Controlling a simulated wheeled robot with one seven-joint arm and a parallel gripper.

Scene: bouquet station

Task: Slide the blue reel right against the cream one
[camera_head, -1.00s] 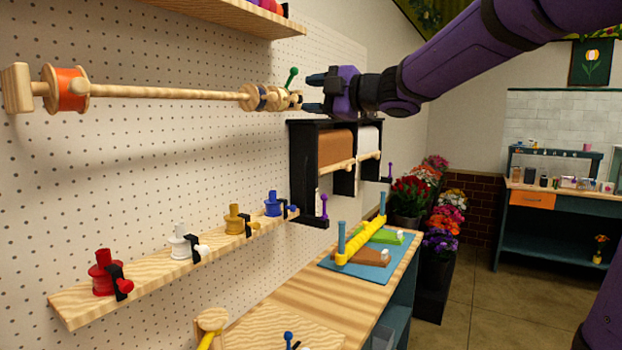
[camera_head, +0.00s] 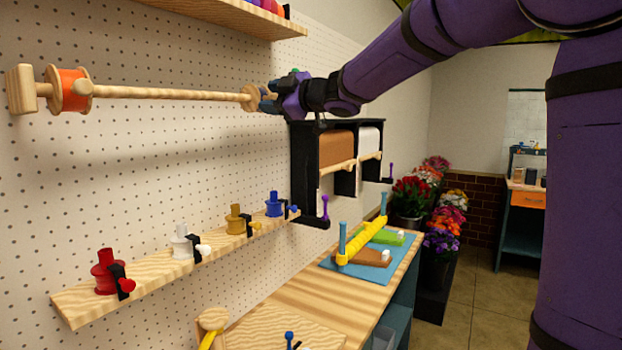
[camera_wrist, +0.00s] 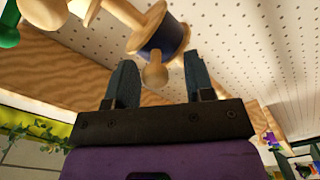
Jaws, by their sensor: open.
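A wooden rod (camera_head: 165,93) runs along the pegboard. The dark blue reel (camera_wrist: 165,35), with pale wooden flanges, sits on it near the right end and fills the top of the wrist view. Its wooden knob (camera_wrist: 154,72) points towards my gripper. My gripper (camera_wrist: 160,60) is open, one finger on each side of the knob; I cannot tell whether they touch. In the head view, my gripper (camera_head: 270,98) covers most of the reel, leaving a flange (camera_head: 249,97) showing. A pale cylinder (camera_wrist: 45,12) beside it may be the cream reel, cut by the frame edge.
An orange reel (camera_head: 74,89) is at the rod's left end. A green-topped lever (camera_wrist: 9,25) stands beside the rod's right end. The rod's middle is clear.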

